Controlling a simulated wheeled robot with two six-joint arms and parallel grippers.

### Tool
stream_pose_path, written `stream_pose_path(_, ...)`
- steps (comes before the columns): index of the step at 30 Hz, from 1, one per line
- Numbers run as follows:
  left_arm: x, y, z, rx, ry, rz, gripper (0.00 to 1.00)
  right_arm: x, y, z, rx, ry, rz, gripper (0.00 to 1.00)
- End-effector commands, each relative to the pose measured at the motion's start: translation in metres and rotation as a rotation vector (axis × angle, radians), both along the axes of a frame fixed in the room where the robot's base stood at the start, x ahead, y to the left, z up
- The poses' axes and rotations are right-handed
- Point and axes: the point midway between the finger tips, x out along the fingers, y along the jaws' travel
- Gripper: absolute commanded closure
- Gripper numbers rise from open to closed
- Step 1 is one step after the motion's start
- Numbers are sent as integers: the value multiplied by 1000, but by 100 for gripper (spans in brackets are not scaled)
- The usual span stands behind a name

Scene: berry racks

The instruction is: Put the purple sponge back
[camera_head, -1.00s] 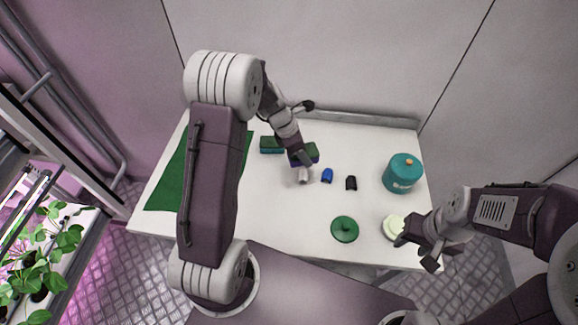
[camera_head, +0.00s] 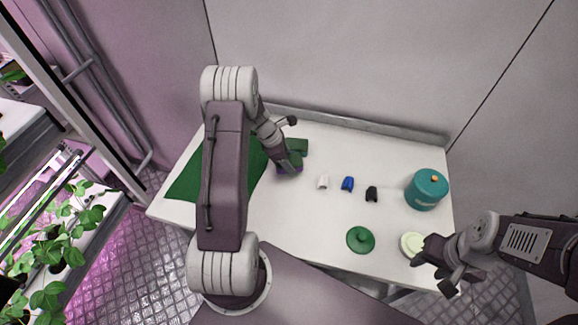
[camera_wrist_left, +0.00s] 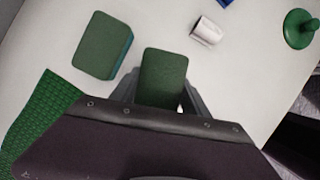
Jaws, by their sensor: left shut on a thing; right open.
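The purple sponge (camera_head: 291,171) has a green top face, which shows in the left wrist view (camera_wrist_left: 163,76). My left gripper (camera_head: 290,163) is shut on it, with a finger on each side. I cannot tell whether it touches the table. A second sponge (camera_head: 298,146), green with a blue-teal side, lies just behind it. In the left wrist view this second sponge (camera_wrist_left: 102,45) is left of the held one, with a gap between. My right gripper (camera_head: 436,275) is open near the table's front right edge, beside a pale cream disc (camera_head: 410,243).
White (camera_head: 322,183), blue (camera_head: 347,184) and black (camera_head: 371,194) small items stand in a row right of the held sponge. A teal canister (camera_head: 426,191), a green lid (camera_head: 361,239) and a green mat (camera_head: 187,184) are also on the white table (camera_head: 290,220).

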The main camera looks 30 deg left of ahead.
Motion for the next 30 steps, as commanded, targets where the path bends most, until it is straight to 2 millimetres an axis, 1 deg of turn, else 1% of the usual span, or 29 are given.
stream_pose_path(1, -1, -1, -12, -2, 6, 1, 79, 0, 0, -1, 0, 0, 0, 56)
stream_pose_path(4, -1, -1, -26, -2, 4, 0, 79, 0, 0, -2, 0, 0, 0, 56)
stream_pose_path(6, 0, 0, -28, 0, 1, 0, 79, 0, 0, -2, 0, 0, 0, 56)
stream_pose_path(12, 0, 0, -28, 0, 1, 0, 79, 0, 0, -2, 0, 0, 0, 56)
stream_pose_path(17, 0, 0, -34, 0, 1, 0, 79, 0, 0, -6, 0, 0, 0, 56)
stream_pose_path(18, 0, 0, -33, 0, 1, 0, 38, 0, 0, -5, 0, 0, 0, 56)
stream_pose_path(19, 0, -1, -33, 0, 1, 0, 30, 0, 0, -4, 0, 0, 0, 56)
stream_pose_path(20, -1, -1, -33, 1, 2, 0, 25, 0, 0, -4, 0, 0, 0, 56)
stream_pose_path(30, -2, -2, -34, -3, 7, -3, 25, 0, 0, -5, 0, 0, 0, 56)
